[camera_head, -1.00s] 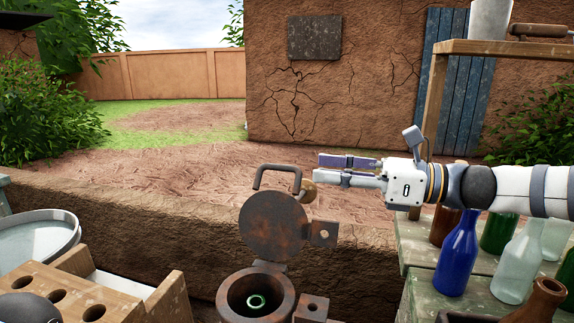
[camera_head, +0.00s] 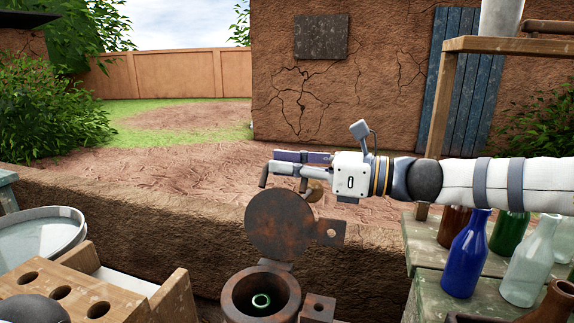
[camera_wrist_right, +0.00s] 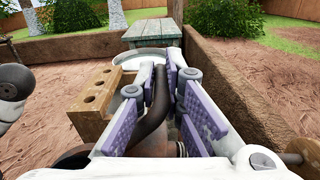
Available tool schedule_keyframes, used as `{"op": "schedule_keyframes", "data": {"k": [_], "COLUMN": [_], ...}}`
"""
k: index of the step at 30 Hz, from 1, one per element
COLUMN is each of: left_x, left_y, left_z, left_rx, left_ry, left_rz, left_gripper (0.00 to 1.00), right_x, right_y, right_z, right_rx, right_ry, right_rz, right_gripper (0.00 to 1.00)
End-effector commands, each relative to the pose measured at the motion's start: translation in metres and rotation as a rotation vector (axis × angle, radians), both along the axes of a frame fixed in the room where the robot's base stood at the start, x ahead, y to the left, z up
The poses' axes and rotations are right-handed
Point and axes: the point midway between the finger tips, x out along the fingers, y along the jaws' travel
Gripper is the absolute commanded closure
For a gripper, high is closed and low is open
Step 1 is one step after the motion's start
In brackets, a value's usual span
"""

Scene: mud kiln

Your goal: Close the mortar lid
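The rusty mortar (camera_head: 261,297) stands at the bottom centre of the head view, with a green ring visible inside. Its round lid (camera_head: 281,222) stands open and upright at the back rim. The lid's bent handle (camera_head: 264,177) is largely hidden behind my right gripper (camera_head: 275,162). In the right wrist view, the dark handle (camera_wrist_right: 154,112) lies between the purple-padded fingers of this gripper (camera_wrist_right: 160,73). The fingers look apart, with a gap on the right side of the handle. I cannot tell whether the left finger touches it. My left gripper is not visible.
A wooden block with holes (camera_head: 60,292) and a pale round basin (camera_head: 38,238) are at left. A blue bottle (camera_head: 466,256) and other bottles stand on a green table (camera_head: 425,262) at right. A low mud wall (camera_head: 150,225) runs behind the mortar.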

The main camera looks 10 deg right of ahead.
Motion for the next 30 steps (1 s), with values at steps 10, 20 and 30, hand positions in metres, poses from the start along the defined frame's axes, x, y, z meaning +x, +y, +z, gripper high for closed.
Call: {"op": "schedule_keyframes", "data": {"k": [10, 20, 30], "left_x": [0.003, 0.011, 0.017], "left_y": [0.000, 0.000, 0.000], "left_z": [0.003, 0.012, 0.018], "left_rx": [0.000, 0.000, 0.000], "left_ry": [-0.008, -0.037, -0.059], "left_rz": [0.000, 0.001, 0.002], "left_gripper": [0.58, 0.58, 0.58], "right_x": [-0.005, -0.026, -0.065], "right_y": [0.002, 0.010, 0.027], "right_z": [0.005, 0.016, 0.018], "right_rx": [-0.012, -0.061, -0.155], "right_ry": [-0.036, -0.162, -0.391], "right_rz": [-0.001, 0.002, 0.003], "right_gripper": [1.00, 1.00, 1.00]}}
